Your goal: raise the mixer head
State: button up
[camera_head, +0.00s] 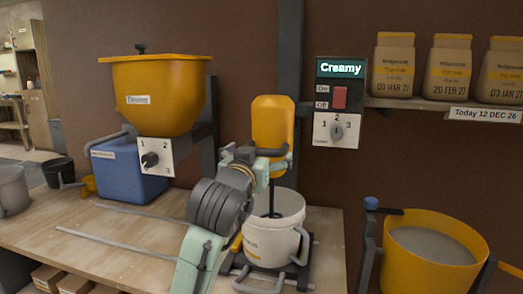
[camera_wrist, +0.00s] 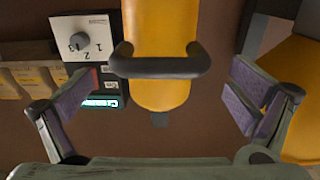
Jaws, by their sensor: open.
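The yellow mixer head (camera_head: 272,120) hangs on a dark upright column above a white bucket (camera_head: 262,240) on the bench. Its dark shaft reaches down into the bucket. A dark handle bar crosses the head's lower part; in the wrist view this handle (camera_wrist: 160,67) lies across the yellow head (camera_wrist: 160,25). My gripper (camera_head: 252,157) is in front of the head, close to the handle. In the wrist view my gripper (camera_wrist: 160,98) is open, with one finger on each side of the head and nothing held.
A control panel (camera_head: 339,100) reading "Creamy" is right of the head. A yellow hopper (camera_head: 157,95) and blue box (camera_head: 128,178) stand left. A yellow tub (camera_head: 390,262) is at right. Bags line a shelf (camera_head: 425,103). The bench front left holds metal rails.

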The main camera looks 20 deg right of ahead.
jog(key=shift+x, duration=1.35)
jog(key=shift+c, duration=0.4)
jog(key=c, duration=1.3)
jog(key=shift+a+r+p, duration=0.1)
jog(key=shift+r+p, duration=7.05)
jog(key=shift+r, duration=2.55)
jog(key=o, duration=1.3)
jog(key=shift+o, duration=0.4)
